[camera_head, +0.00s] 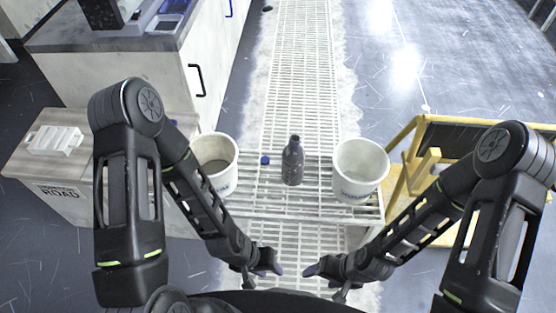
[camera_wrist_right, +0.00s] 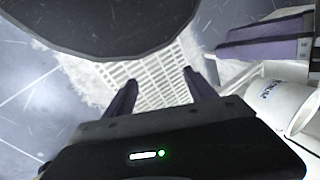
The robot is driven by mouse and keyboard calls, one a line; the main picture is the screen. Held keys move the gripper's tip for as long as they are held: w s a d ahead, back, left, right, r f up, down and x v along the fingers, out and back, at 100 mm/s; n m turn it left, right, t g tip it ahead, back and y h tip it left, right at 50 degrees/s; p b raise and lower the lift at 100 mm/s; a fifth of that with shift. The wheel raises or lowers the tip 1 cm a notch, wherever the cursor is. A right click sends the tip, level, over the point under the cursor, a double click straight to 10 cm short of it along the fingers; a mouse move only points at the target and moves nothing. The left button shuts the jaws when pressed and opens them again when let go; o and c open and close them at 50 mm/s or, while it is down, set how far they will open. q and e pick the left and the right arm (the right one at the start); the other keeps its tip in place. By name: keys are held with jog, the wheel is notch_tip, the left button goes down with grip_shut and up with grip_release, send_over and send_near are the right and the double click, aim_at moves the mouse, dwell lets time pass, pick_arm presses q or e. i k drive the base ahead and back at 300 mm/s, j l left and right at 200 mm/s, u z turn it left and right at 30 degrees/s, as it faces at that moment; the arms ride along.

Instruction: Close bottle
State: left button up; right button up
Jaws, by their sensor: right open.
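A dark grey bottle (camera_head: 293,165) stands upright on the white slatted table, between two buckets; its narrow neck points up and no cap shows on it. A small blue cap (camera_head: 265,160) lies on the slats just left of the bottle. My left gripper (camera_head: 262,279) is low at the near side of the table, apart from bottle and cap; its finger gap is too small to read. My right gripper (camera_head: 325,279) is also low at the near side, right of the left one. In the right wrist view its two fingers (camera_wrist_right: 158,88) are spread with nothing between them.
A white bucket (camera_head: 215,178) stands left of the cap and another bucket (camera_head: 359,180) right of the bottle. The slatted table (camera_head: 310,203) is clear in front of the bottle. A yellow frame (camera_head: 405,160) stands at the right, a cabinet (camera_head: 130,75) at the back left.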

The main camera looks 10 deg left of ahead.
aim_at(293, 154)
jog(key=z, duration=1.65)
jog(key=k+j, duration=0.9)
jog(key=j, duration=0.2)
jog(key=i+j, duration=0.4)
